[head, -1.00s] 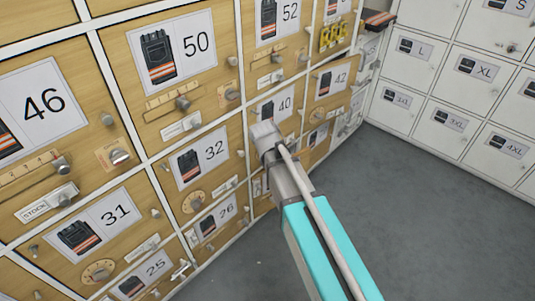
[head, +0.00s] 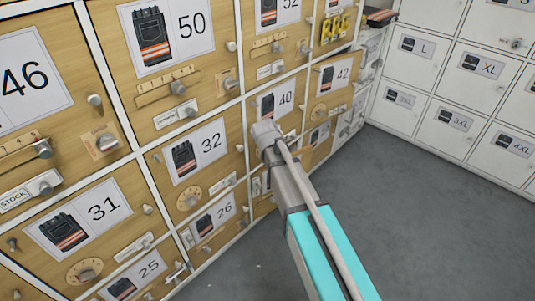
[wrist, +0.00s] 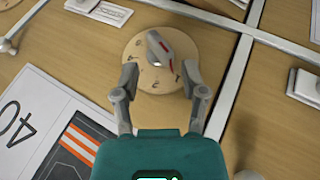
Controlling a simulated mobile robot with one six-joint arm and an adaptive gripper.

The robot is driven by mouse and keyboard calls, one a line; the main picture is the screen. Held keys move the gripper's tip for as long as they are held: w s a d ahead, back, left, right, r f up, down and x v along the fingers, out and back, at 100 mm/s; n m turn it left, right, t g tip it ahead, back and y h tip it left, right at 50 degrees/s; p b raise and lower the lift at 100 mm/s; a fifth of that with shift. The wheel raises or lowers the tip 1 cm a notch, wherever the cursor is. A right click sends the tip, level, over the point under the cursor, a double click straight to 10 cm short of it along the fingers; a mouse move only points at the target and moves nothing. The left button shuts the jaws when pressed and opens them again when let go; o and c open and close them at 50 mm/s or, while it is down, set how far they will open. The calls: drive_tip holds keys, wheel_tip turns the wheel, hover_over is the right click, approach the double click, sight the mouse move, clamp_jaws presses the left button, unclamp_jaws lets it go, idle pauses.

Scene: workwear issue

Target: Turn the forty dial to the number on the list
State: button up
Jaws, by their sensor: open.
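The forty dial (wrist: 150,82) is a round tan disc with small dark marks that I cannot read. Its grey knob (wrist: 172,50) has a red line and sits tilted in the wrist view. The 40 label (wrist: 22,122) is upside down beside it; in the head view the 40 label (head: 286,98) is on a wooden door. My gripper (wrist: 160,80) is open, its fingertips over the disc on either side, just below the knob. I cannot tell whether they touch it. In the head view my gripper (head: 264,132) hides this dial. No list is readable.
Neighbouring doors carry knobs, sliders and dials, such as the 32 door's dial (head: 190,197) and the 50 door's slider (head: 178,88). A white strip (wrist: 236,80) borders the door in the wrist view. White lockers (head: 455,80) stand right. The grey floor (head: 420,220) is clear.

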drive_tip(key=shift+b+x, duration=1.65)
drive_tip(key=shift+x, duration=0.7)
